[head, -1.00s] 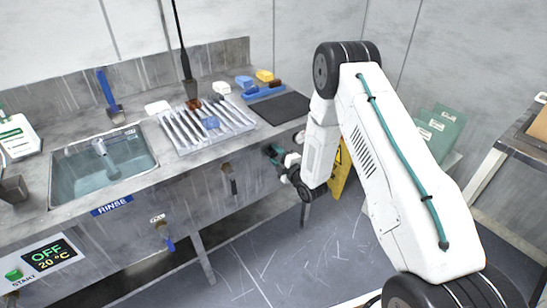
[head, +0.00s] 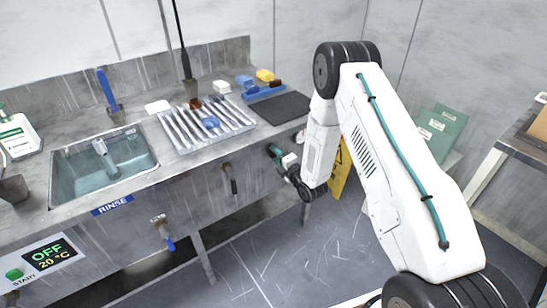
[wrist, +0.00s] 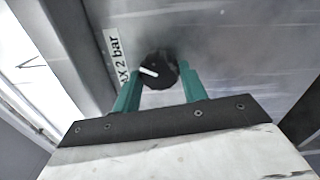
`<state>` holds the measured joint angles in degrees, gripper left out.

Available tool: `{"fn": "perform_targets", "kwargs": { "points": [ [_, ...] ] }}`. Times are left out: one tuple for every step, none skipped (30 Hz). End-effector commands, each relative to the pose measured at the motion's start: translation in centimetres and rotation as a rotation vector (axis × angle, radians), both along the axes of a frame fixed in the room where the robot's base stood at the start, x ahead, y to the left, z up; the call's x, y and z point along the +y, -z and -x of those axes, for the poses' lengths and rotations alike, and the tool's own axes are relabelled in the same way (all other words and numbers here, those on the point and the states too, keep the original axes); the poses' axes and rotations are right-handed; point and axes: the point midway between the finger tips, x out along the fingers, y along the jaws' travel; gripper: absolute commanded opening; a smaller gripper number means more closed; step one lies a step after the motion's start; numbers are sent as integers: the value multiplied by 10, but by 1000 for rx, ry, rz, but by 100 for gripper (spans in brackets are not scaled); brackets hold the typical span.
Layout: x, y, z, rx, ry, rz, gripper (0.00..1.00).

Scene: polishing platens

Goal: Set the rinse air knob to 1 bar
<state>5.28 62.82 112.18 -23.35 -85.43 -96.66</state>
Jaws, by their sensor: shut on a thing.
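The black air knob (wrist: 158,72) with a white pointer line sits on the grey metal panel in the wrist view. A white label (wrist: 117,55) beside it reads "2 bar" at its visible end. My gripper (wrist: 160,82) has its two green fingers on either side of the knob, shut on it. The white pointer slants to the upper left in the picture, towards the label; no scale marks are readable. In the head view my gripper (head: 276,152) is at the bench's front panel, right of the black-handled lever, and the knob is hidden there.
The bench (head: 190,187) carries a sink (head: 62,192) marked RINSE and a ribbed drain tray (head: 247,124). A blue-handled tap (head: 163,232) and a black handle (head: 229,178) stick out of its front. A yellow sign (head: 340,176) stands behind my arm. A side table (head: 510,143) is at right.

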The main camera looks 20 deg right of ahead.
Motion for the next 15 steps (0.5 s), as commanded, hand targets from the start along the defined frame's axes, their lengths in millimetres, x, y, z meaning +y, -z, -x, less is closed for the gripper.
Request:
{"fn": "perform_targets", "kwargs": {
  "points": [
    [3, 2, 2, 4, -7, 0, 20],
    [3, 2, 2, 4, -7, 0, 20],
    [3, 2, 2, 5, -7, -1, 20],
    [3, 2, 2, 5, -7, -1, 20],
    [3, 2, 2, 5, -7, -1, 20],
    [3, 2, 2, 5, -7, -1, 54],
    [3, 2, 2, 4, -6, -1, 62],
    [3, 2, 2, 4, -6, -1, 64],
    [2, 1, 1, 4, -4, -1, 64],
    [1, 1, 1, 4, -4, -1, 64],
    [0, 1, 1, 3, -3, -1, 64],
    [0, 1, 1, 3, -2, -1, 64],
    [0, 1, 1, 3, -2, -1, 64],
    [-1, 1, 1, 2, -1, 0, 64],
    [-1, 1, 1, 2, -1, 0, 64]
  ]
}}
